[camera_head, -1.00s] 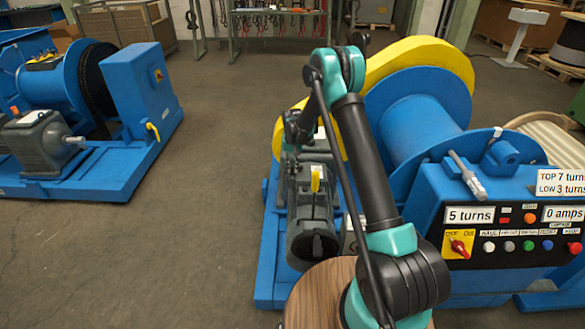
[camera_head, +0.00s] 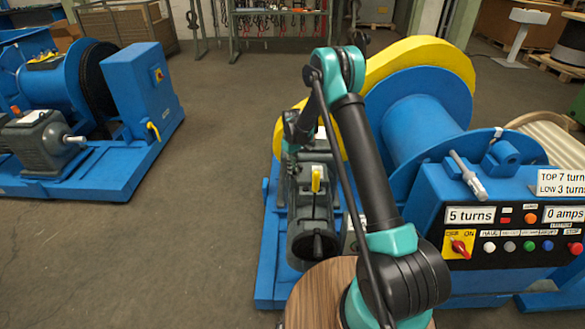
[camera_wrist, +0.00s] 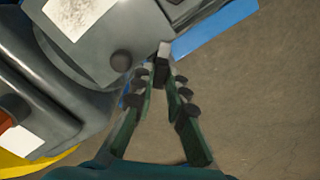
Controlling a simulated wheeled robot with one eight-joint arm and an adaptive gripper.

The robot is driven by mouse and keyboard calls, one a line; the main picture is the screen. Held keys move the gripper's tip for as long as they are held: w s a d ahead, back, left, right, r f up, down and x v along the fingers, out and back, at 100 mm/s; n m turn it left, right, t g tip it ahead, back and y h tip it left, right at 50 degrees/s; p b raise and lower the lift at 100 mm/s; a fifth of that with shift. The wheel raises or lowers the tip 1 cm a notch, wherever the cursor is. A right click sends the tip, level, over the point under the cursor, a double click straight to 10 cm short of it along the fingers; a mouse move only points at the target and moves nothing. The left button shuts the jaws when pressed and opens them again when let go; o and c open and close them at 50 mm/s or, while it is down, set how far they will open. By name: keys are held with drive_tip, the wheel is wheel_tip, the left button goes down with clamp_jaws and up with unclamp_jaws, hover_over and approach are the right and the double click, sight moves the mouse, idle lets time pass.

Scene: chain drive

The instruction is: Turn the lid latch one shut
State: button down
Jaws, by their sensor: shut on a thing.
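In the wrist view my gripper (camera_wrist: 160,82) is shut on a small dark latch (camera_wrist: 161,69) with a light grey end piece above it. The latch sits at the edge of a grey housing (camera_wrist: 95,80) that carries a white label and a round dark knob (camera_wrist: 121,61). The fingers cover part of the latch, so its exact angle is unclear. In the head view my arm reaches to the grey machine (camera_head: 312,215) beside the yellow guard (camera_head: 425,55). The fingertips and latch are too small and hidden to make out there.
A yellow handle (camera_head: 316,180) stands on the grey machine, close to my arm. The control panel (camera_head: 515,230) is at the right, beside the blue drum (camera_head: 415,125). A second blue winch (camera_head: 90,110) stands at the left, with bare floor (camera_head: 215,150) between.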

drive_tip(key=n, duration=0.4)
drive_tip(key=shift+a+n, duration=0.1)
drive_tip(key=shift+n, duration=0.2)
drive_tip(key=n, duration=0.4)
drive_tip(key=shift+s+n, duration=0.15)
drive_tip(key=shift+n, duration=0.15)
drive_tip(key=c, duration=1.5)
unclamp_jaws()
drive_tip(key=shift+c, duration=0.2)
drive_tip(key=shift+r, duration=0.1)
wheel_tip(320, 180, up, 12)
